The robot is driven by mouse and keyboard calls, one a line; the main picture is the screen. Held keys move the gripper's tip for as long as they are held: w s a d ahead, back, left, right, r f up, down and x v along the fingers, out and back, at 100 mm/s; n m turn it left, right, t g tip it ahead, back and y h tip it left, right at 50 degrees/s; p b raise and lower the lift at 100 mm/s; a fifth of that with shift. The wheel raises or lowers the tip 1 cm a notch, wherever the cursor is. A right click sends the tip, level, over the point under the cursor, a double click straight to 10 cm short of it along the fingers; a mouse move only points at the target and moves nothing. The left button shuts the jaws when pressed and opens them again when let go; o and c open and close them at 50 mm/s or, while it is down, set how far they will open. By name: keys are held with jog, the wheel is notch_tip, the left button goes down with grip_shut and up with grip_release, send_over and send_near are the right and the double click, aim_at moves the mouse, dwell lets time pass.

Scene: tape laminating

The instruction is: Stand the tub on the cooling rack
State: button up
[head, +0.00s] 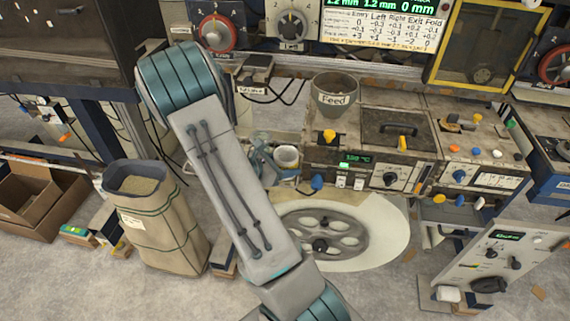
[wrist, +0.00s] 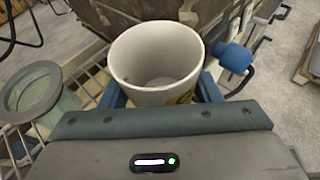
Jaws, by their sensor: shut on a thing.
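The tub is a white, round, open-topped cup with a yellow mark low on its side. It fills the middle of the wrist view (wrist: 150,60) and shows small in the head view (head: 287,155), left of the machine. My gripper (wrist: 160,92) has its blue fingers on either side of the tub and is shut on it. The tub looks upright and empty but for small dark spots inside. A wire rack (wrist: 88,82), likely the cooling rack, shows left of the tub. I cannot tell whether the tub's hidden base touches it.
A grey-green rimmed, see-through vessel (wrist: 28,90) stands left of the tub. A blue knob (wrist: 232,57) juts out close on its right. The brown machine (head: 370,140) with a Feed pot (head: 334,96) is beside it. A sack (head: 155,215) stands on the floor at left.

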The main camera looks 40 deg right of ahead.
jog(key=o, duration=1)
jog(key=shift+f, duration=0.1)
jog(key=shift+r, duration=0.2)
jog(key=s+b+v, duration=0.1)
jog(key=b+v, duration=0.1)
jog(key=v, duration=1)
jog(key=shift+s+a+r+m+t+y, duration=0.75)
jog(key=shift+s+a+r+m+y, duration=1.35)
jog(key=shift+a+m, duration=0.6)
jog(key=shift+s+a+r+m+t+y, duration=0.8)
jog(key=shift+s+a+r+m+y, duration=0.9)
jog(key=shift+s+a+m+y, duration=0.95)
jog(key=shift+s+a+r+m+t+y, duration=0.75)
jog(key=shift+s+a+r+m+y, duration=1.25)
jog(key=shift+m, duration=1.05)
jog(key=shift+a+f, duration=0.15)
jog(key=shift+a, duration=0.1)
